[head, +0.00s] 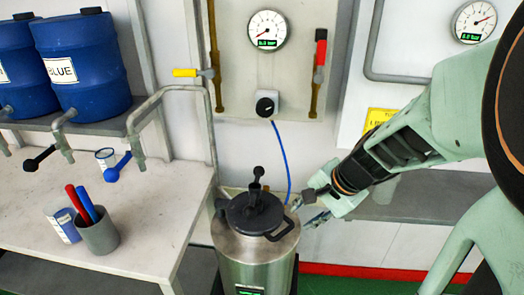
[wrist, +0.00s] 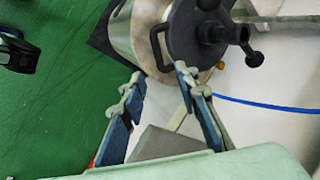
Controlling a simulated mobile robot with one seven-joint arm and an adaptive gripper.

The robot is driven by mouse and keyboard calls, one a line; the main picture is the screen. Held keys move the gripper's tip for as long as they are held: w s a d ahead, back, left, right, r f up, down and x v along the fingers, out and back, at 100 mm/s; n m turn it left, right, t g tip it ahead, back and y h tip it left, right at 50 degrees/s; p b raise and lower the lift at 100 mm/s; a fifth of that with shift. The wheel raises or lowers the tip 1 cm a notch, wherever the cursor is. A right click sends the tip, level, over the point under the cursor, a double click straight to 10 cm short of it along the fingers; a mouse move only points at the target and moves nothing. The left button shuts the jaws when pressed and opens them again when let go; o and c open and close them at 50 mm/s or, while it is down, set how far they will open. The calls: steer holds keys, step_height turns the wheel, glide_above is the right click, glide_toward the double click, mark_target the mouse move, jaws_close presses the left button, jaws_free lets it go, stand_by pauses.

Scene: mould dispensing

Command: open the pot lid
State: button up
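The pot (head: 255,255) is a steel cylinder with a small green display on its front. Its black lid (head: 252,212) sits on top, with an upright black knob at the centre and loop handles at the sides. In the wrist view the lid (wrist: 185,38) is at the top, with one loop handle (wrist: 158,48) towards my gripper. My gripper (head: 312,203) is just right of the pot in the head view. In the wrist view my gripper (wrist: 160,80) has its two fingers spread with nothing between them, close to the loop handle; contact cannot be told.
A white table (head: 130,225) at left carries a grey cup (head: 98,235) with red and blue tools. Blue drums (head: 85,75) stand on a shelf behind it. A blue hose (head: 284,160) hangs from the wall panel behind the pot. A grey shelf (head: 420,205) is at right.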

mark_target(284, 232)
steer(key=b+x, duration=0.1)
steer(key=x, duration=0.3)
steer(key=b+x, duration=0.1)
steer(key=x, duration=0.2)
steer(key=b+x, duration=0.1)
steer(key=x, duration=0.3)
steer(key=shift+s+a+f+b, duration=0.2)
steer(key=shift+f+b, duration=0.1)
steer(key=shift+f, duration=0.15)
jaws_close()
